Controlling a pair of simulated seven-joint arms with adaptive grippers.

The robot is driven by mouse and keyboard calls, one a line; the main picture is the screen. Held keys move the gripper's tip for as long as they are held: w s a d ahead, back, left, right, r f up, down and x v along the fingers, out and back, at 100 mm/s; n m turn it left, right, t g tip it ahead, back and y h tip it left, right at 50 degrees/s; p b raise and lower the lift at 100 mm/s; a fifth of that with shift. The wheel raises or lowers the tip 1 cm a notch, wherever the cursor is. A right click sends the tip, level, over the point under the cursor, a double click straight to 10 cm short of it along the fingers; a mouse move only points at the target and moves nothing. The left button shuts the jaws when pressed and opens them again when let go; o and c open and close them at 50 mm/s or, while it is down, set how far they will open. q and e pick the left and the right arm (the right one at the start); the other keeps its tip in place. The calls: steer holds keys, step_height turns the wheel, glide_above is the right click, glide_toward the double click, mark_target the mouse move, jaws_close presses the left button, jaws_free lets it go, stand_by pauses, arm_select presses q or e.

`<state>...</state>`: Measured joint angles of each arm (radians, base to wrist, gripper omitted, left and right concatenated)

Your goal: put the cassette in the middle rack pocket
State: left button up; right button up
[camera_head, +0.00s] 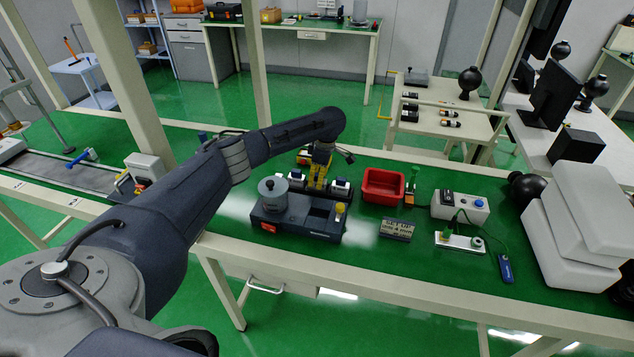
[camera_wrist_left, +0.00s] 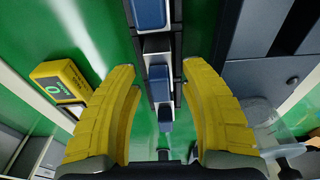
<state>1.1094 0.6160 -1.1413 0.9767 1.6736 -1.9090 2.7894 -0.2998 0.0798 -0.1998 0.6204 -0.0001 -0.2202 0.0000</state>
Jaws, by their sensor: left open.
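My left gripper (camera_head: 318,184) points down over the row of small blue-and-white blocks behind the grey machine (camera_head: 300,217). In the left wrist view its yellow fingers (camera_wrist_left: 158,70) are open, one on each side of a narrow dark rack (camera_wrist_left: 178,45). Blue blocks with pale parts stand in line along the rack; one blue block (camera_wrist_left: 161,84) lies between the fingertips in the picture. I cannot tell which block is the cassette, or whether the fingers touch it. Part of the row is hidden behind the fingers in the head view. My right gripper is not in view.
A yellow box (camera_wrist_left: 60,82) lies beside the left finger in the wrist view. A clear round container (camera_head: 273,190) tops the grey machine. A red bin (camera_head: 383,187), a dark labelled block (camera_head: 397,229) and a white control box (camera_head: 460,206) stand to the right.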

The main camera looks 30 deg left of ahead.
arm_select(q)
steer(key=r, duration=0.3)
steer(key=d+r, duration=0.1)
steer(key=r, duration=0.6)
steer(key=shift+w+d, duration=0.2)
stand_by(1.4)
